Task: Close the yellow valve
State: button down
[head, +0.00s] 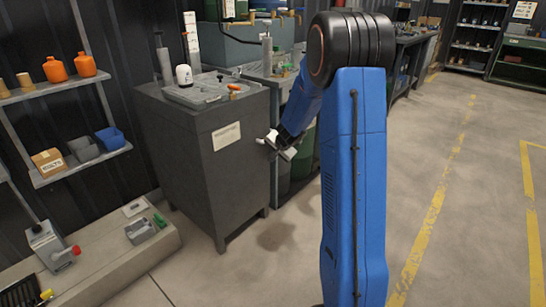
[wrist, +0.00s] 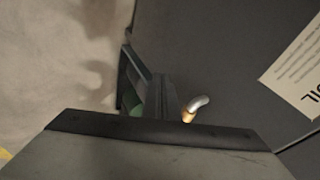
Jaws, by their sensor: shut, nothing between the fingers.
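My gripper (head: 281,146) is shut and empty at the end of my blue arm, in front of the right edge of the grey cabinet. In the wrist view a wide grey plate with a dark edge fills the bottom and hides what lies below. A small bent silver piece with a brass-yellow collar (wrist: 197,108) shows just above that edge; I cannot tell whether it is a valve part. In the head view a small yellow knob (head: 46,294) shows at the lower left. No yellow valve is clearly recognisable in either view.
The grey cabinet (head: 205,178) carries a tray and small items on top. Shelves with orange bottles (head: 70,67) stand at the left. A low bench (head: 115,265) with a red-knobbed grey box (head: 50,245) lies lower left. Open floor (head: 440,220) is on the right.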

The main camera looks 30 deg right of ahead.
jog(key=shift+s+a+r, duration=0.2)
jog(key=shift+s+a, duration=0.3)
jog(key=shift+s, duration=0.25)
jog(key=shift+s+a+r, duration=0.2)
jog(key=shift+s+a, duration=0.35)
jog(key=shift+s, duration=0.15)
jog(key=shift+s+a+r, duration=0.2)
jog(key=shift+s+a, duration=0.3)
jog(key=shift+s, duration=0.25)
